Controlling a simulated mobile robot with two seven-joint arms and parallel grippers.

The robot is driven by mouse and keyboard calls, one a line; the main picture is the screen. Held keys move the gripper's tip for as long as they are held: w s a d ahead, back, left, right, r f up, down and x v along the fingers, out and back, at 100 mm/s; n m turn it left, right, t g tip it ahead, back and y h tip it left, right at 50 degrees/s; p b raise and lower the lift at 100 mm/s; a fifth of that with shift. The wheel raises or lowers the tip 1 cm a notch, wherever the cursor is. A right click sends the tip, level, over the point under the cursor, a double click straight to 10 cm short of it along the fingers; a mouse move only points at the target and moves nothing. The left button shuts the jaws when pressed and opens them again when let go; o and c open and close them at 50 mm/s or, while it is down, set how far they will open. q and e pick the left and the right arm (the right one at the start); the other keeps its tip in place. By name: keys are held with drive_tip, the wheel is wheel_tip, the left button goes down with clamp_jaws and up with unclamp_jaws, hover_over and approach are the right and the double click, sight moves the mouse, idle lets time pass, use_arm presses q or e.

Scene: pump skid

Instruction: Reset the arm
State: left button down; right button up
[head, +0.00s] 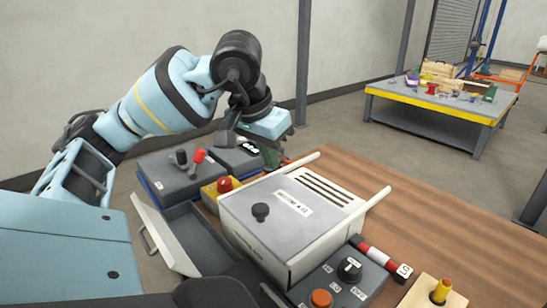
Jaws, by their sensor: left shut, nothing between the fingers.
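My left arm comes in from the left, bends at a dark joint and hangs over the far side of the workbench. Its gripper (272,158) points down behind the grey control boxes and the large grey box. The fingers are small and partly hidden by the wrist; they look shut and hold nothing that I can see. My right gripper is not in the picture.
On the wooden bench (440,215) stand a large grey box (262,234) with a black knob, a lever box (184,178), a red button on yellow (224,185) and a knob box (335,277). An open drawer (205,235) juts left. Another table (430,98) stands behind.

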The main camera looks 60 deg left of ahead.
use_arm(q)
drive_tip(key=shift+s+r, duration=0.25)
drive_tip(key=shift+r, duration=0.45)
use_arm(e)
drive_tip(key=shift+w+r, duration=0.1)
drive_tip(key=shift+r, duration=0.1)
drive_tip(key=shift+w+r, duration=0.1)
